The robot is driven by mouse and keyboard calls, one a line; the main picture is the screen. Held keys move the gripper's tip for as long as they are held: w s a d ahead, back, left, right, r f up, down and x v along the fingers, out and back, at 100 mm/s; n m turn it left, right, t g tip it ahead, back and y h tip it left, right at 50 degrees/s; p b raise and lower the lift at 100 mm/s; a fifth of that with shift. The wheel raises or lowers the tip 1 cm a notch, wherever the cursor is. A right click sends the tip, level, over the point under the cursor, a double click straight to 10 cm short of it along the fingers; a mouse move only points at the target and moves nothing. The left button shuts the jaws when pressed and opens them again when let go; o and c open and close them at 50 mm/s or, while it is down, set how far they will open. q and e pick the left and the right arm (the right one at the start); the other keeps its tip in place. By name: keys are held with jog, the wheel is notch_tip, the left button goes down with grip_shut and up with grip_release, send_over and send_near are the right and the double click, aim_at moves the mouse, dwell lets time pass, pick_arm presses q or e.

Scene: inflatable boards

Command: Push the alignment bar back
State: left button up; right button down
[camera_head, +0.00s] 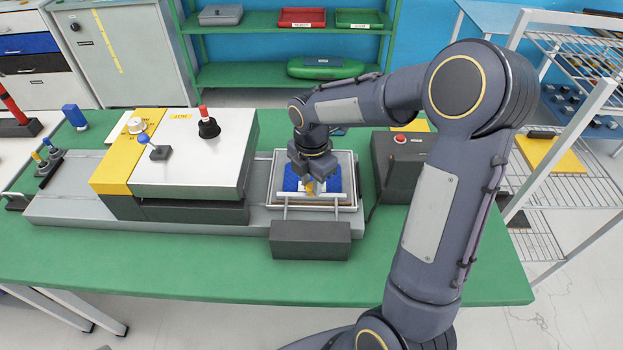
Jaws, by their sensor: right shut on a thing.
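The alignment bar (330,203) looks like the thin pale bar across the front of a grey tray (354,170), with two rods running from it toward a dark block (310,240) in front. A blue piece (291,183) lies in the tray. My right gripper (311,186) reaches down over the tray, just behind the bar's middle. It is shut on a small yellow part there; whether that part is joined to the bar is hard to tell. My gripper hides the tray's centre. My left gripper is not in view.
Left of the tray stands a white-topped machine (190,165) with a red-tipped knob (208,124) and a blue-tipped lever (155,148). A dark box with a red button (400,150) stands close on the right. The green table (190,265) is clear in front.

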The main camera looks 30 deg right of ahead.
aim_at(311, 196)
jog(key=s, duration=0.1)
jog(key=s+a, duration=0.2)
jog(key=s, duration=0.1)
jog(key=shift+a, duration=0.25)
jog(key=c, duration=1.1)
grip_release()
jog(key=shift+c, duration=0.2)
jog(key=shift+r, duration=0.25)
notch_tip(311, 196, up, 7)
jog(key=shift+r, duration=0.2)
